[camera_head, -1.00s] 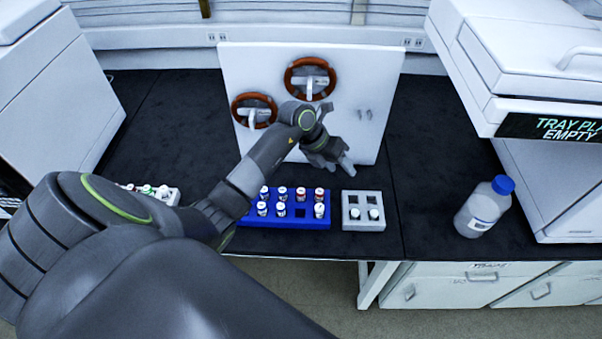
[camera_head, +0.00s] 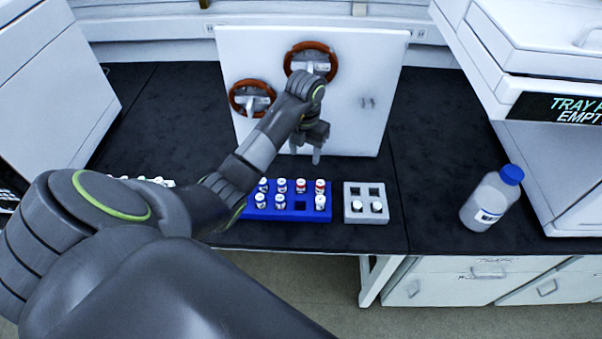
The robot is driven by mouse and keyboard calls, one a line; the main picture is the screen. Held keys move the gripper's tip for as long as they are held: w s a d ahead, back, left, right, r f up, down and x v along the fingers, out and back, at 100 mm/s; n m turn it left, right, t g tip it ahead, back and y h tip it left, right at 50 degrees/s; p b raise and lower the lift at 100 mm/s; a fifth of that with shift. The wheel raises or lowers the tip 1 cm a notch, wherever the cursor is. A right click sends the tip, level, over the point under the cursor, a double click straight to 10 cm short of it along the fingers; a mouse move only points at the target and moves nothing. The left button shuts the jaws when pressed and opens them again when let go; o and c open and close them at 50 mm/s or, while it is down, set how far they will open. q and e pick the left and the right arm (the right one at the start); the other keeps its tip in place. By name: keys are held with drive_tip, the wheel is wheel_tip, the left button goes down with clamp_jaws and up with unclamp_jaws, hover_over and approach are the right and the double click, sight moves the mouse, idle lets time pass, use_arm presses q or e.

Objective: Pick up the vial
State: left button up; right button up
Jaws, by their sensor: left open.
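Several small vials with white or red caps stand in a blue rack (camera_head: 290,214) on the dark bench. One red-capped vial (camera_head: 320,186) is in its back row at the right, and a white-capped vial (camera_head: 320,202) stands in front of it. One front slot of the rack is empty. A grey rack (camera_head: 353,215) to the right holds two white-capped vials (camera_head: 376,206) in its front slots; its back slots are empty. My left gripper (camera_head: 305,157) is open and empty, pointing down above and behind the blue rack. My right gripper is not in view.
A white upright panel (camera_head: 360,70) with two brown-rimmed wheels (camera_head: 311,60) stands behind my gripper. A blue-capped bottle (camera_head: 490,200) stands at the right beside a white machine (camera_head: 520,60). Another rack at the left is mostly hidden by my arm.

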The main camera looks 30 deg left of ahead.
sight(301, 182)
use_arm(q)
wheel_tip(301, 182, down, 8)
drive_tip(key=b, duration=0.7)
drive_tip(key=shift+f, duration=0.15)
drive_tip(key=f, duration=0.2)
drive_tip(key=s+f, duration=0.1)
drive_tip(key=shift+a+f+b, duration=0.2)
drive_tip(key=shift+f+b, duration=0.15)
drive_tip(key=shift+b, duration=0.05)
drive_tip(key=shift+f, duration=0.4)
drive_tip(key=c, duration=1)
drive_tip(key=shift+c, duration=0.2)
wheel_tip(301, 182, up, 3)
drive_tip(key=shift+w, duration=0.1)
wheel_tip(301, 182, up, 5)
drive_tip(key=p, duration=0.4)
drive_tip(key=shift+r, duration=0.2)
drive_tip(key=shift+r+p, duration=0.8)
drive_tip(key=shift+p, duration=0.3)
